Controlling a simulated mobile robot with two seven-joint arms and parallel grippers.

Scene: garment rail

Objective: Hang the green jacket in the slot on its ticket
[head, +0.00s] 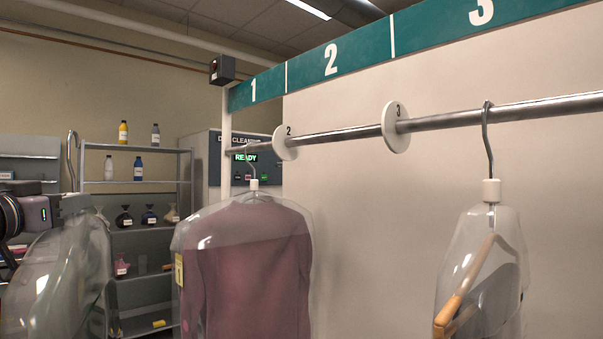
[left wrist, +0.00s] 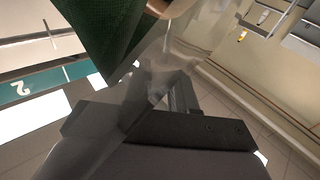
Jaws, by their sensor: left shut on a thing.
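My left gripper (head: 78,205) is at the left edge of the head view, shut at the neck of a bagged garment. The garment is the green jacket (head: 70,275), greyish green through its clear plastic cover; its metal hook (head: 72,150) stands up above the gripper, free of the rail. The steel rail (head: 340,135) carries white discs marked 2 (head: 284,143) and 3 (head: 396,127). My right gripper is not in view.
A bagged maroon garment (head: 245,265) with a yellow ticket (head: 179,270) hangs left of disc 2. A bagged wooden hanger (head: 465,285) hangs right of disc 3. The rail between the discs is bare. A teal sign (head: 380,38) numbers the slots. Shelves (head: 135,182) stand behind.

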